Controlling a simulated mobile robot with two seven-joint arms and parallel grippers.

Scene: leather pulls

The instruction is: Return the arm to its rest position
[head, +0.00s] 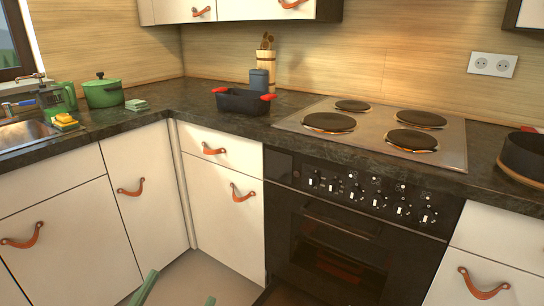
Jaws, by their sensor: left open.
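My left gripper (178,293) shows only as two green finger ends at the bottom edge, left of centre. The fingers are apart, and I see nothing between them. They appear low in front of the floor by the corner cabinets, well below the counter in the picture. The rest of the left arm is out of view. My right gripper and arm are not in view.
A dark counter (200,108) runs around the corner, with a green pot (102,93), a black pan with red handles (243,101) and a hob (378,128). White cabinets (68,235) with leather pulls and an oven (335,245) stand below, all shut. Some floor (195,275) is clear.

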